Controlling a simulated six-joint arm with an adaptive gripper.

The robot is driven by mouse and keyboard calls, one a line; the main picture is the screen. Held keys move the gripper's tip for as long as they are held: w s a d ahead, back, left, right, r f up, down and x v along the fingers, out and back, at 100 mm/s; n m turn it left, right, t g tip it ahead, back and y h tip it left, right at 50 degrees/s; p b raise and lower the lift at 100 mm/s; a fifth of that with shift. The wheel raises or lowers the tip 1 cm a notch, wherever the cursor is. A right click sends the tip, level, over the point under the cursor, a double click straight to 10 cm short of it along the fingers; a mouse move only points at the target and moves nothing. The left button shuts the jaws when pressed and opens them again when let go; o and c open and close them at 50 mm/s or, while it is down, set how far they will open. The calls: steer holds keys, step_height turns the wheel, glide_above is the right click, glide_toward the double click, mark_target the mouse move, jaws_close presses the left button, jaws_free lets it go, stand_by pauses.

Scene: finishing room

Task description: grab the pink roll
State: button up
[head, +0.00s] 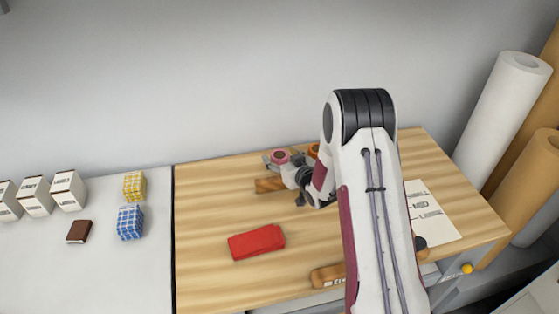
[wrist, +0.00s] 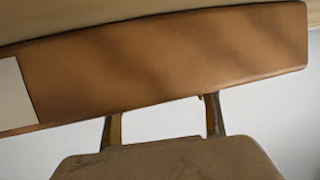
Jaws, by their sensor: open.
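The pink roll cannot be made out in the wrist view.
An orange roll (head: 313,150) is close on the right, partly behind my arm. A brown wooden piece (head: 269,185) lies just below my gripper. A red case (head: 256,242) lies nearer the front. A paper sheet (head: 434,217) lies at right.

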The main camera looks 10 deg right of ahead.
steer(key=shift+w+a+f, duration=0.15)
steer(key=shift+w+f, duration=0.05)
steer(key=shift+w, duration=0.4)
steer(key=c, duration=1.2)
